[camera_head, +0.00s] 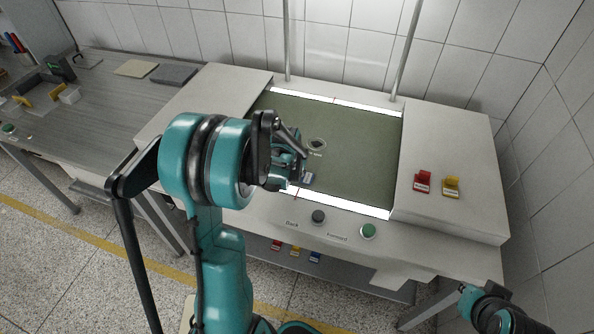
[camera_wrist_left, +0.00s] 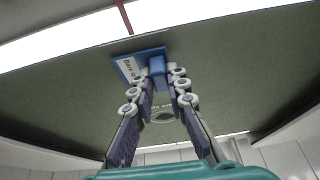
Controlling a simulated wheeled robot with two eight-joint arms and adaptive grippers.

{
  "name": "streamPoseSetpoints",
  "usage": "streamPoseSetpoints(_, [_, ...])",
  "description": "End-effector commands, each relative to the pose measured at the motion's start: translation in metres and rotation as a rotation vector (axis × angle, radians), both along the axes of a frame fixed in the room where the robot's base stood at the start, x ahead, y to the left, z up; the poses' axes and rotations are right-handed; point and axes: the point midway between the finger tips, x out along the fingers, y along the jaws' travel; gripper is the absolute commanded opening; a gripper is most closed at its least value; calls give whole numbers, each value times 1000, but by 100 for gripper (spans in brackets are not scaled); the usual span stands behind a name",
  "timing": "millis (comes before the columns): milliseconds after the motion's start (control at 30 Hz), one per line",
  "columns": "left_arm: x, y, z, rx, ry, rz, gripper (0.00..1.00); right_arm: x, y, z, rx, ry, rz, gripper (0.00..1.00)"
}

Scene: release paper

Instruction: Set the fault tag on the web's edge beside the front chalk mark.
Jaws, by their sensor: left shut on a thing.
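My left gripper (camera_head: 301,176) is shut on a blue fault tag (camera_head: 308,178) with a white label. In the left wrist view the tag (camera_wrist_left: 131,66) shows ahead of the fingertips (camera_wrist_left: 163,76), flat side toward the camera. It is over the front edge of the green web (camera_head: 360,150), close to the white strip (camera_head: 345,204). The red front chalk mark (camera_head: 297,194) crosses that strip; in the wrist view the mark (camera_wrist_left: 124,16) lies just beyond the tag. I cannot tell whether the tag touches the web. My right gripper (camera_head: 467,290) is at lower right, away from the table; its jaws are unclear.
A red tag (camera_head: 422,182) and a yellow tag (camera_head: 451,187) stand on the right panel. A dark button (camera_head: 318,216) and a green button (camera_head: 368,230) sit on the front ledge. The web has a dark round spot (camera_head: 316,144). Two posts rise behind.

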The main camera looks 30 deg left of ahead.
Motion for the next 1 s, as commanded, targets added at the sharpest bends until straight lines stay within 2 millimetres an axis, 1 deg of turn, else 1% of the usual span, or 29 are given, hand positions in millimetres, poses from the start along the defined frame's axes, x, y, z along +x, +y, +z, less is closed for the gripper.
streamPoseSetpoints(133, [0, 0, -4, 0, 0, 0, 0, 0, 0, -4, 0, 0, 0, 0])
streamPoseSetpoints(167, [0, 0, -4, 0, 0, 0, 20, 0, 0, -4, 0, 0, 0, 0])
streamPoseSetpoints(200, [0, 0, -3, 0, 0, 0, 30, 0, 0, -3, 0, 0, 0, 0])
streamPoseSetpoints(233, [0, 0, -3, 0, 0, 0, 35, 0, 0, -3, 0, 0, 0, 0])
streamPoseSetpoints(533, [0, 0, -2, 0, 0, 0, 35, 0, 0, -2, 0, 0, 0, 0])
streamPoseSetpoints(633, [-1, 0, 4, 0, 0, 0, 35, 0, 0, 3, 0, 0, 0, 0])
streamPoseSetpoints(767, [-9, -2, 25, 0, 0, 0, 35, 0, 0, 10, 0, 0, 0, 0])
streamPoseSetpoints(1000, [-30, -8, 76, 0, 0, 1, 35, 0, 0, 27, 0, 0, 0, 0])
